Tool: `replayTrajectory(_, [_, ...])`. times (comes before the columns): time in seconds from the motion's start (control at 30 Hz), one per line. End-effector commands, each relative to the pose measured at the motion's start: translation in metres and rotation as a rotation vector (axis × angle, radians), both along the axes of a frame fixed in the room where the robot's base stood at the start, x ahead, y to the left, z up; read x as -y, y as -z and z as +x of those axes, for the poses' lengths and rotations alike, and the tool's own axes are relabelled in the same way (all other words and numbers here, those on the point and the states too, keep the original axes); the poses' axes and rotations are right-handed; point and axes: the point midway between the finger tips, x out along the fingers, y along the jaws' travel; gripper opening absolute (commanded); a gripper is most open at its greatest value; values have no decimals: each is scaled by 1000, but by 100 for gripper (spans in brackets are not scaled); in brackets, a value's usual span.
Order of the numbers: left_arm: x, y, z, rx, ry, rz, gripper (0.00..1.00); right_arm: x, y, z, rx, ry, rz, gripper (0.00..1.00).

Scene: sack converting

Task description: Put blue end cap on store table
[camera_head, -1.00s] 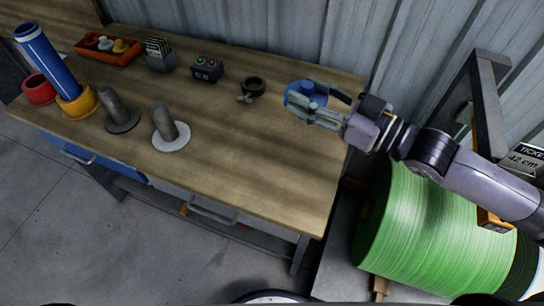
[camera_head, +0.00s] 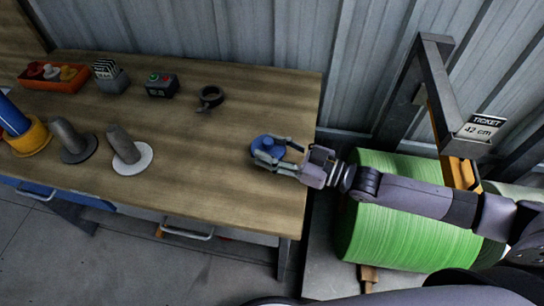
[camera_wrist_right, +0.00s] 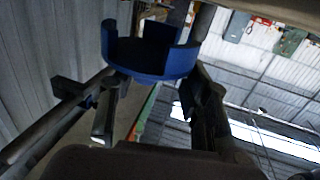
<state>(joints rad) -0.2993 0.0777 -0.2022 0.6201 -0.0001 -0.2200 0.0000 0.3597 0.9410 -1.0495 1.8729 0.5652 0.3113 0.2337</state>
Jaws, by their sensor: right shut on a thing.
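The blue end cap (camera_head: 268,145) is between the fingers of my right gripper (camera_head: 272,156), over the right part of the wooden store table (camera_head: 220,190). The gripper is shut on the cap. In the right wrist view the blue cap (camera_wrist_right: 150,60) sits between the two dark fingers (camera_wrist_right: 150,115), its notched rim showing. I cannot tell whether the cap touches the table top. My left gripper is not in view.
A black ring-shaped tool (camera_head: 210,97), a button box (camera_head: 161,85), a card holder (camera_head: 110,77) and an orange tray (camera_head: 52,86) stand along the back. Two grey posts stand on the left. A green roll (camera_head: 410,235) lies right of the table. The table's middle is clear.

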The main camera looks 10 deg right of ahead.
Motion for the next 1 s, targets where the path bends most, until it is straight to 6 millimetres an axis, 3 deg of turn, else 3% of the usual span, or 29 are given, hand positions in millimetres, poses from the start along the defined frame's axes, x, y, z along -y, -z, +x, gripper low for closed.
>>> replayTrajectory(0.2, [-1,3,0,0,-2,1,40,0,31,0,-2,0,0,16])
replayTrajectory(0.63, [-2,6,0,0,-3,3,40,0,38,0,-2,0,1,16])
replayTrajectory(0.67, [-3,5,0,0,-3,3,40,0,36,0,-2,0,1,45])
replayTrajectory(0.93, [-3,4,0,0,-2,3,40,0,36,0,-2,0,1,63])
replayTrajectory(1.0, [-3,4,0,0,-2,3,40,0,36,0,-2,0,0,64])
